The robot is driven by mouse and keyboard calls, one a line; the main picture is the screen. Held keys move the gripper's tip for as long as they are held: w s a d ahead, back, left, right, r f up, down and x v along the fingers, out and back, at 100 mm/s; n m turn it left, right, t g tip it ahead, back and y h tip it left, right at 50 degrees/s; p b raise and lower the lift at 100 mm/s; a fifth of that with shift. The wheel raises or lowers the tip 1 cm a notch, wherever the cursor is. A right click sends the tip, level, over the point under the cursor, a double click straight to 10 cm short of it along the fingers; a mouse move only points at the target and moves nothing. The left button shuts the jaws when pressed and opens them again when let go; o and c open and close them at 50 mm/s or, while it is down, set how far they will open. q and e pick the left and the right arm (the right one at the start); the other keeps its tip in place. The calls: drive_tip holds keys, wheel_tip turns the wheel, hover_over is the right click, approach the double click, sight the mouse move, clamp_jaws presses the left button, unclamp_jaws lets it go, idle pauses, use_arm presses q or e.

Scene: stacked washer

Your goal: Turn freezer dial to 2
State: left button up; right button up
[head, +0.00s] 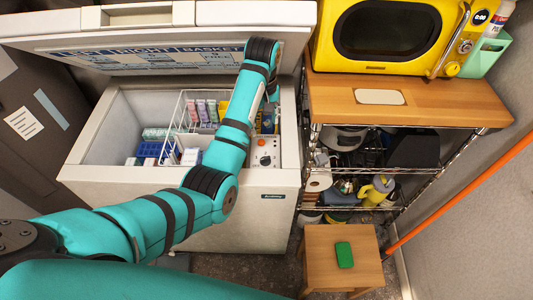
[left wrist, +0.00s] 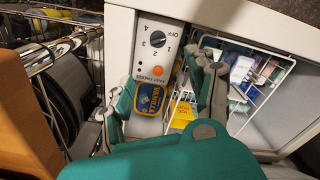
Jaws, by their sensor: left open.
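The freezer dial (head: 265,160) is a dark knob on the white control panel at the chest freezer's right inner side. In the left wrist view the dial (left wrist: 158,39) has OFF, 1, 2, 3 and 4 around it; its pointer is too small to read. An orange fast-freeze button (left wrist: 158,71) sits beside it. My left gripper (left wrist: 160,88) is open, its fingers spread near the panel and apart from the dial. A blue and yellow package (left wrist: 149,99) shows between the fingers; I see no grip on it. In the head view my left arm hides the fingertips. My right gripper is not seen.
The freezer lid (head: 150,55) stands open behind my arm. A wire basket (head: 178,112) and boxes are inside. A shelf with a wooden top (head: 440,105) and yellow microwave (head: 385,35) stands at right. A stool (head: 320,262) holds a green block (head: 344,254).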

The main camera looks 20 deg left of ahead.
sight(265, 157)
use_arm(q)
drive_tip(key=f+b, duration=0.1)
drive_tip(key=f, duration=1.4)
drive_tip(key=shift+w+d+f+b, duration=0.1)
drive_tip(key=shift+w+f+b, duration=0.15)
drive_tip(key=shift+b, duration=0.15)
drive_tip(key=shift+s+f, duration=0.1)
drive_tip(key=shift+f, duration=0.4)
drive_tip(key=c, duration=1.1)
drive_tip(key=shift+c, duration=0.2)
